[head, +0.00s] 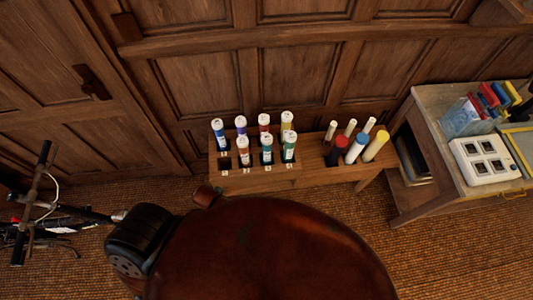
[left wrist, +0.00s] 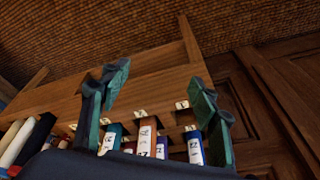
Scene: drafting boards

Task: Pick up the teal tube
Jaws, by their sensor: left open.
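The teal tube (head: 267,152) has a white cap and stands upright in the front row of the wooden rack (head: 232,183), between an orange-red tube (head: 243,152) and a green tube (head: 289,148). In the left wrist view the teal tube (left wrist: 113,131) shows near the left-hand finger, its lower part cut off by the dark gripper body. My left gripper (left wrist: 160,78) is open, with its two fingers spread over the rack and nothing held. In the head view I cannot make out this gripper. My right gripper is in neither view.
Blue (head: 218,133), purple (head: 241,127), red (head: 264,124) and yellow (head: 287,121) tubes stand behind. A front-left slot is empty. Thicker rolls (head: 356,148) stand at the rack's right. A desk (head: 437,103) is right; a large brown rounded shape (head: 270,250) blocks the foreground.

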